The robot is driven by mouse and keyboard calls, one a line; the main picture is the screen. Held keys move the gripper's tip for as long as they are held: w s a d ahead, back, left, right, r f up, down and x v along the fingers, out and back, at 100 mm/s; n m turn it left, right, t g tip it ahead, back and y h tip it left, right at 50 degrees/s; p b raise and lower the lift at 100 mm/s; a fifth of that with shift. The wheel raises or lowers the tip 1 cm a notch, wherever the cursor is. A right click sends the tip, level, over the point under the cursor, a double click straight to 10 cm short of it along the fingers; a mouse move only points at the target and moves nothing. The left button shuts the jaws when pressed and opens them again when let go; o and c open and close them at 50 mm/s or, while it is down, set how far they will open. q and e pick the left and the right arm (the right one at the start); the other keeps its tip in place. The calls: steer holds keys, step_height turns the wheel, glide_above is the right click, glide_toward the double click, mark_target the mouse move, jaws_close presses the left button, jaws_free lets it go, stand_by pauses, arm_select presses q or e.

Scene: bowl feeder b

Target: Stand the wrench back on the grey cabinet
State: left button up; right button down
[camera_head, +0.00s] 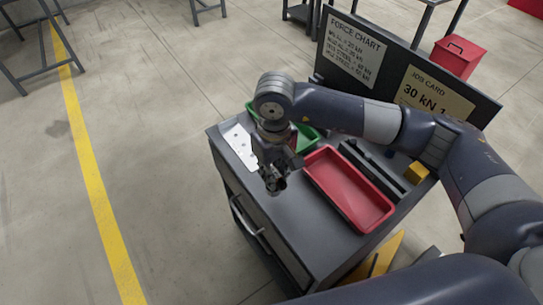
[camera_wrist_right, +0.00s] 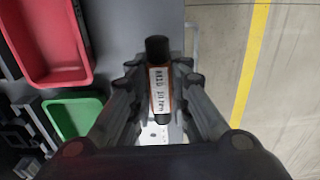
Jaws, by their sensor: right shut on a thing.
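The wrench (camera_wrist_right: 159,85) shows in the right wrist view as a dark rod with an orange band and a white printed label. My right gripper (camera_wrist_right: 157,90) is shut on it, with fingers on both sides. In the head view my right gripper (camera_head: 276,180) points down over the left part of the grey cabinet (camera_head: 306,229), and the wrench is mostly hidden by the fingers. I cannot tell whether the wrench touches the cabinet top. My left gripper is not in view.
A red tray (camera_head: 349,190) lies right of the gripper and a green tray (camera_head: 308,138) behind it. A white plate with holes (camera_head: 240,146) is at the cabinet's left edge. A yellow block (camera_head: 416,173) and a dark sign board (camera_head: 392,67) stand farther right. The front top is clear.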

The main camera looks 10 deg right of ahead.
steer(key=w+f+p, duration=0.1)
steer(key=w, duration=0.1)
steer(key=w+f+p, duration=0.1)
steer(key=w, duration=0.1)
steer(key=w+d+f+p, duration=0.1)
steer(key=w+f, duration=0.1)
steer(key=w, duration=0.1)
steer(key=shift+p, duration=0.3)
steer(key=shift+f+b, duration=0.2)
steer(key=shift+b, duration=0.1)
steer(key=c, duration=1.5)
jaws_free()
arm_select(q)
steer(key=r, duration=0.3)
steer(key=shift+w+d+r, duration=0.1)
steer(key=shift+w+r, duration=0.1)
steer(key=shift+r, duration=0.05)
